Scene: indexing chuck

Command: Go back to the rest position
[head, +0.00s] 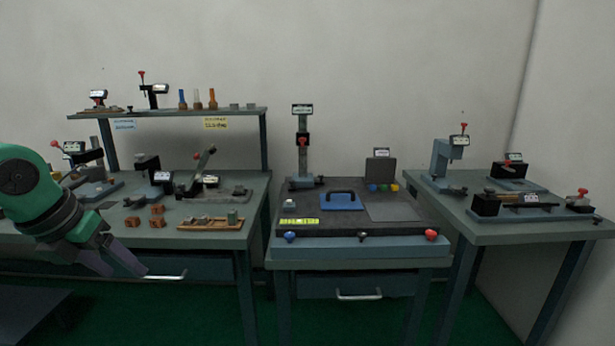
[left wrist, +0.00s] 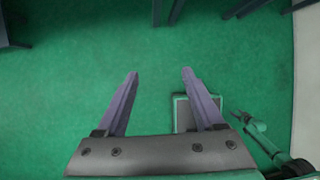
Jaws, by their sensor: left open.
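My left gripper (head: 122,262) hangs in front of the left bench at the left of the head view, pointing down and to the right. In the left wrist view its two fingers (left wrist: 160,78) are spread apart with nothing between them, above the green floor. My right gripper does not show in the head view.
The left bench (head: 240,190) carries several fixtures, wooden blocks (head: 157,222) and a wooden tray (head: 212,223). The right bench (head: 480,232) carries more fixtures. Green floor (head: 200,315) is open in front.

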